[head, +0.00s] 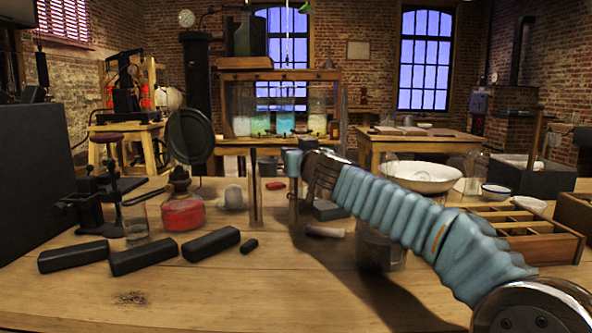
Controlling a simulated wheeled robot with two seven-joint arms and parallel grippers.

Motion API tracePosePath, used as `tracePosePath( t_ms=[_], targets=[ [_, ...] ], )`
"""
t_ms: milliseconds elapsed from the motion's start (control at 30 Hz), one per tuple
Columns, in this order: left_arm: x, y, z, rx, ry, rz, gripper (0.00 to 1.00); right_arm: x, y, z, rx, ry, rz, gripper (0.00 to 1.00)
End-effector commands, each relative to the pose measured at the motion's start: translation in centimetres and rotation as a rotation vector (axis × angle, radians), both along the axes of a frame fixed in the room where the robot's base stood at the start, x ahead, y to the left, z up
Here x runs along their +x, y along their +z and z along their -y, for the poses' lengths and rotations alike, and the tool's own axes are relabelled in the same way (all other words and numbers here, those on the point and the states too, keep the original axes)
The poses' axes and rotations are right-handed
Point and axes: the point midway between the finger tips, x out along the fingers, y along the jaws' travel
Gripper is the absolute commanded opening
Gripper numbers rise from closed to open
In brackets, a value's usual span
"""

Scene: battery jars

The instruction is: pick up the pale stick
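A short pale stick (325,231) lies on the wooden table (200,290) near the middle of the head view. My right arm comes in from the lower right in a ribbed blue sleeve and ends above and behind the stick. The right gripper (303,176) is at the arm's far end, apart from the stick in the picture. Its fingers are not clear, so I cannot tell if it is open or shut. My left gripper is not in view.
Black blocks (145,256) lie at the left, near a red-filled glass burner (183,208) and a black stand (95,205). Upright posts (254,196) stand mid-table. A white basin (425,178) and a divided wooden tray (535,240) are at the right.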

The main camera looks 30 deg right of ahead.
Motion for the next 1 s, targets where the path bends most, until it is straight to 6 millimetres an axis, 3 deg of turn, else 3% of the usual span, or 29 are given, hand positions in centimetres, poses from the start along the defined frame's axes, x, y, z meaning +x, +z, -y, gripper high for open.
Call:
tracePosePath(
  t_ms=[267, 567, 1000],
  targets=[
    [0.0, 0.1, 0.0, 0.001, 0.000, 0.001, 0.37, 0.6, -0.1, 0.2, 0.001, 0.000, 0.000, 0.41],
    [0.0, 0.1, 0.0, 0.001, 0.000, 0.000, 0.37, 0.6, -0.1, 0.2, 0.001, 0.000, 0.000, 0.00],
    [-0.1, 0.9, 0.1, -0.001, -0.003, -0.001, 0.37, 0.6, 0.9, 0.1, 0.001, 0.000, 0.001, 0.00]
  ],
)
